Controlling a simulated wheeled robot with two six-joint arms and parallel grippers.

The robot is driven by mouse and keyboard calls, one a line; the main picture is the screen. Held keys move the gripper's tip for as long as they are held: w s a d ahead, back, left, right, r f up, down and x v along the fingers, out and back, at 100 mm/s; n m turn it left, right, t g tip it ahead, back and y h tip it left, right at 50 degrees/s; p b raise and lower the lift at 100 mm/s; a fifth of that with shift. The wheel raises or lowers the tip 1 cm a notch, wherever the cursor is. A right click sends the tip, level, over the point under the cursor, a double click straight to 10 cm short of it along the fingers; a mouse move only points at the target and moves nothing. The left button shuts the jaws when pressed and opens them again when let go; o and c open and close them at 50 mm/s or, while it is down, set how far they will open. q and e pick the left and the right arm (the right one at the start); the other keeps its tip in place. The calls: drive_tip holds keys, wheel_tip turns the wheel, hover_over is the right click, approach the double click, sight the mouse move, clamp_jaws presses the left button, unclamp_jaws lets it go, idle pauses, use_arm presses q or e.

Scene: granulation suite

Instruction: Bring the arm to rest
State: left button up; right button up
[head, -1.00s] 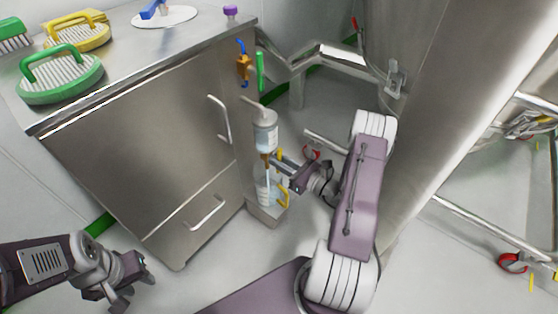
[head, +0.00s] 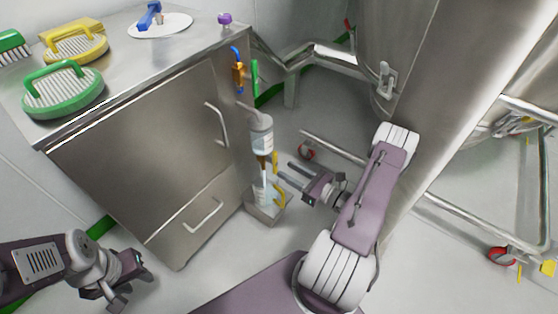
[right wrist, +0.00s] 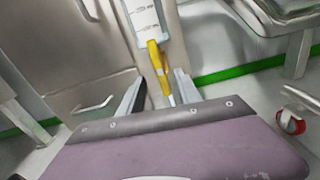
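My left gripper (head: 145,284) hangs at the lower left above the floor, fingers apart and empty.
A steel cabinet (head: 150,150) stands at left, with green (head: 62,92) and yellow (head: 75,45) brushes on top. A large steel vessel (head: 440,70) and wheeled frame (head: 480,225) stand close right of my right arm.

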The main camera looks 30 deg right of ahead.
drive_tip(key=v, duration=0.2)
drive_tip(key=shift+s+d+p, duration=0.1)
drive_tip(key=shift+s+p, duration=0.2)
drive_tip(key=shift+s, duration=0.05)
